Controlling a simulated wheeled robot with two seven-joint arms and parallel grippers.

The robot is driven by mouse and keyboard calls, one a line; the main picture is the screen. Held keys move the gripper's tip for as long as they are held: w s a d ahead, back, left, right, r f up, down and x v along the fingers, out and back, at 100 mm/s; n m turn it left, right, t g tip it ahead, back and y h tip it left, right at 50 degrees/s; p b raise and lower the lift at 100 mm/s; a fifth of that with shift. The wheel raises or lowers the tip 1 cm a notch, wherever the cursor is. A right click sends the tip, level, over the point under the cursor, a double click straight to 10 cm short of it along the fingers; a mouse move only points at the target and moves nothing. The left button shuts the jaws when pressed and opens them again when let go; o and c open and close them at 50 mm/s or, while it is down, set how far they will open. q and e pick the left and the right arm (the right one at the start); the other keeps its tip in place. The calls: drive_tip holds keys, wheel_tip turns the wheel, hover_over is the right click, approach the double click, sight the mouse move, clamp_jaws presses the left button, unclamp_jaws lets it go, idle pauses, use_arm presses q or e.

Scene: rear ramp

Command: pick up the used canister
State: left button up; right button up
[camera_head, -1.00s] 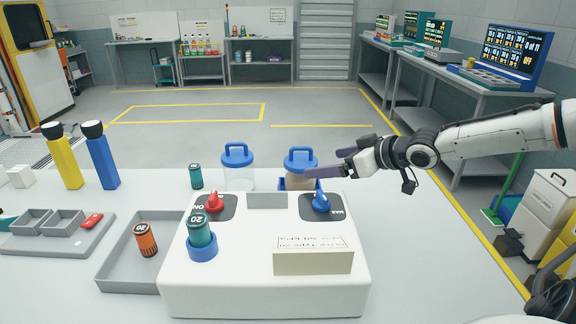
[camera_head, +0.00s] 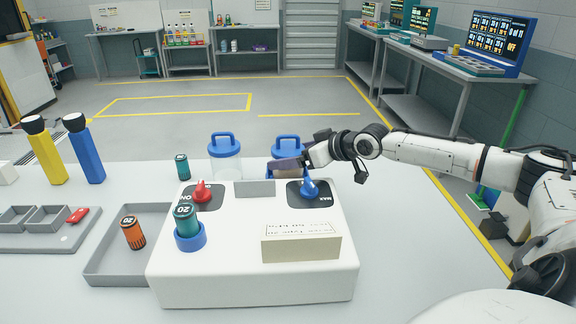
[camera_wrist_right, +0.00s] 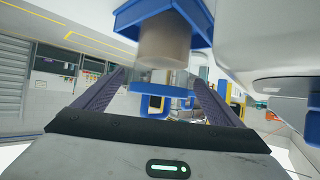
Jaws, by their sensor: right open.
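A clear canister with a blue handled lid (camera_head: 287,143) and grey-brown contents stands behind the white machine (camera_head: 250,285), at its right rear, in a blue holder. My right gripper (camera_head: 283,164) is at this canister, its fingers partly covering it. In the right wrist view the gripper is open, and the grey-brown canister (camera_wrist_right: 164,45) shows ahead, between and beyond the fingertips. I cannot tell whether they touch it. A similar clear, empty-looking canister (camera_head: 225,160) stands to its left. My left gripper is not in view.
A teal cylinder marked 20 (camera_head: 186,221) sits in a blue ring on the machine; an orange one (camera_head: 132,233) stands in a grey tray (camera_head: 105,262). Another teal cylinder (camera_head: 181,167) and yellow (camera_head: 44,150) and blue (camera_head: 86,150) bottles stand left. The table's right side is clear.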

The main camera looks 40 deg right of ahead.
drive_tip(key=shift+x, duration=1.2)
drive_tip(key=c, duration=1.4)
drive_tip(key=shift+r, duration=0.25)
drive_tip(key=shift+c, duration=0.9)
